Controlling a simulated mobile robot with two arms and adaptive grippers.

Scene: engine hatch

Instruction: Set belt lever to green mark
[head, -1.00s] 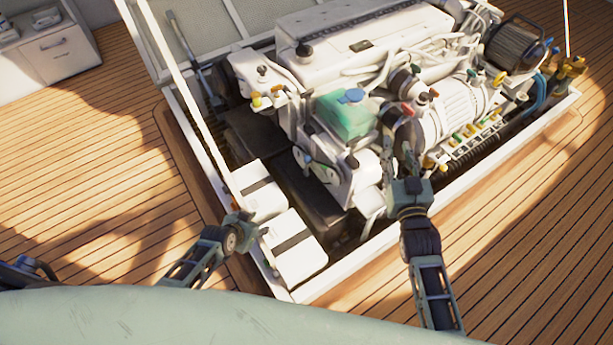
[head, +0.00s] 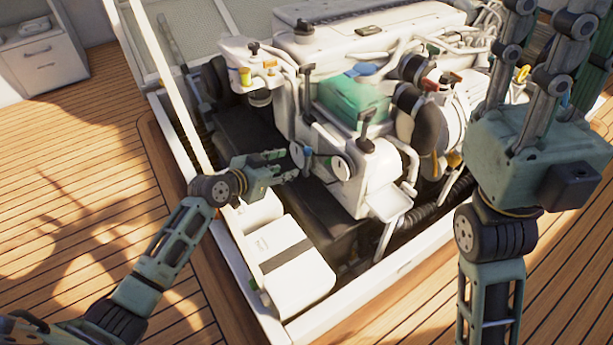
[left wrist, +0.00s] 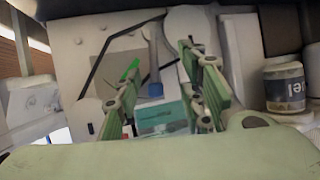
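My left gripper (head: 284,166) is in front of the engine's pulley side, level with the pulleys. In the left wrist view its two fingers (left wrist: 165,100) are apart with nothing held. The belt lever (left wrist: 153,65), a grey bar with a blue end, shows in the gap between the fingers. A green mark (left wrist: 130,69) is on the panel just left of the lever. In the head view the lever's small blue part (head: 308,156) is just beyond the left fingertips; whether they touch is unclear. My right gripper (head: 548,50) is raised at the right, open and empty, its tips cut off.
The white engine (head: 370,35) with a green tank (head: 352,98) and hoses fills the hatch. A white battery box (head: 298,283) is below my left gripper. A white support bar (head: 172,85) rises left of the engine. A labelled jar (left wrist: 284,85) is at the wrist view's right.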

